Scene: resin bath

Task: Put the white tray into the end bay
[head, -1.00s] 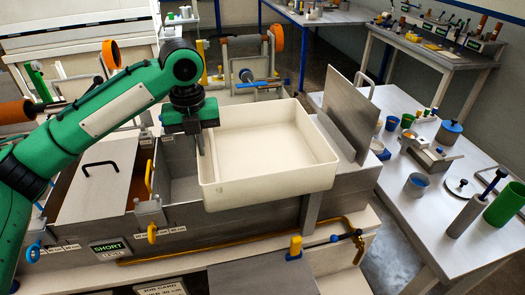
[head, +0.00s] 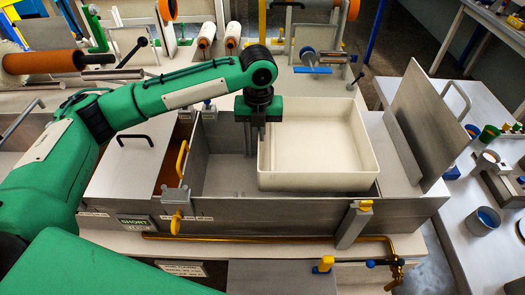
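The white tray (head: 318,184) is level and empty, at the right part of the long grey bath (head: 280,215). My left gripper (head: 257,148) points down at the tray's left wall, with its fingers at that wall, and looks shut on it. The tray covers the bath's right end, so the floor of the end bay is hidden. I cannot tell whether the tray rests in the bay or hangs just above it. The open grey bay (head: 228,175) left of the tray is empty. My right gripper is not in view.
A grey lid with a black handle (head: 135,165) covers the bath's left part. An upright grey panel (head: 428,115) stands right of the tray. A yellow-topped clamp (head: 352,222) is on the front wall. Rollers stand behind; a side table (head: 500,240) holds cups.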

